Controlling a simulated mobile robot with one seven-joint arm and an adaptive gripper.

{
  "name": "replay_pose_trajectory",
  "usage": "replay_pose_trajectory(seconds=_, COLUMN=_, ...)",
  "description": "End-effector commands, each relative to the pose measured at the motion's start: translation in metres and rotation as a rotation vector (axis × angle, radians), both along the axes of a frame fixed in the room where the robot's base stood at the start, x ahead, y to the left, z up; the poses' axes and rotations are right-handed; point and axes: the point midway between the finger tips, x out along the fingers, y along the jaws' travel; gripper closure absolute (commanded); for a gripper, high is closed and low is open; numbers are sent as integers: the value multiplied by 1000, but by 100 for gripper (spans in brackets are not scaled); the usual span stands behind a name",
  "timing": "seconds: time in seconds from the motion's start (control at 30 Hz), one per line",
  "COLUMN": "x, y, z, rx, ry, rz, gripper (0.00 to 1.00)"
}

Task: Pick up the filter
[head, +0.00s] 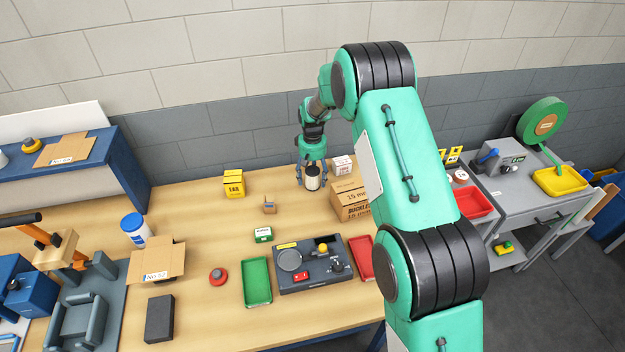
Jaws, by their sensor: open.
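A small upright cylinder, pale with a dark band and seemingly the filter (313,183), is at the back of the wooden table. My gripper (312,182) points down over it, with its open fingers on either side of it. I cannot tell whether the fingers touch it. The cylinder's far side and its base are partly hidden by the fingers and too small to see clearly.
A dark fixture (315,281) and a green tray (257,282) lie nearer the front.

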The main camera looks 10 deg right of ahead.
Motion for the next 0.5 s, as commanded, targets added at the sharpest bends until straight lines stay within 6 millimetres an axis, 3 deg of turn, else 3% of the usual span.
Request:
replay_pose_trajectory(seconds=0.4, x=0, y=0, z=0, rx=0, ry=0, rz=0, gripper=32)
replay_pose_trajectory(seconds=0.5, x=0, y=0, z=0, rx=0, ry=0, rz=0, gripper=50)
